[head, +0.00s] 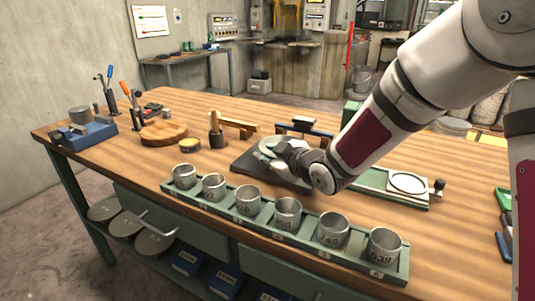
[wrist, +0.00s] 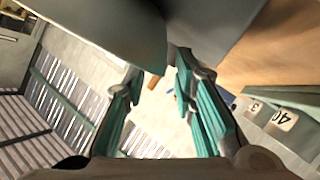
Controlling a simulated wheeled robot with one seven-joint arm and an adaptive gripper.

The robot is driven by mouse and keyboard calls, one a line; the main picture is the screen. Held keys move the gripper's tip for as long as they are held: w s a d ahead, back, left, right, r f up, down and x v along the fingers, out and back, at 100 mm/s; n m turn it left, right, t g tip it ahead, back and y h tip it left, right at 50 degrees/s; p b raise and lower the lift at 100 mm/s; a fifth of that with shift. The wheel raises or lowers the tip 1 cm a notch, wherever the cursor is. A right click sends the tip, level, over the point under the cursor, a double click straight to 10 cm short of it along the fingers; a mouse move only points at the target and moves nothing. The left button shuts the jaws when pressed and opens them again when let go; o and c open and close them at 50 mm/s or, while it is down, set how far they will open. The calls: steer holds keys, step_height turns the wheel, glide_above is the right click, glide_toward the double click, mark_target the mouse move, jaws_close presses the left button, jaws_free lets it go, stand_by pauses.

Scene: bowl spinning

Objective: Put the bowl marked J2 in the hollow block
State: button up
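Several grey metal bowls stand in a row in the green tray (head: 215,206), including a left one (head: 184,176) and a right one (head: 383,245). I cannot read J2 on any of them; the left markings are too small. The dark slab (head: 247,166) lies behind the tray. My gripper (head: 270,155) is above it, beside a pale round object (head: 272,143). In the wrist view the fingers (wrist: 158,85) stand apart with no object seen between them. A round wooden block (head: 163,133) lies to the left; I cannot tell whether it is the hollow block.
A blue block (head: 90,133) with a grey cup stands at the far left. A green frame with a white ring (head: 408,182) lies at right. Bare tabletop lies between the wooden block and the tray.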

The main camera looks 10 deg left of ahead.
steer(key=p+v, duration=0.1)
steer(key=v, duration=1)
steer(key=shift+s+d, duration=0.15)
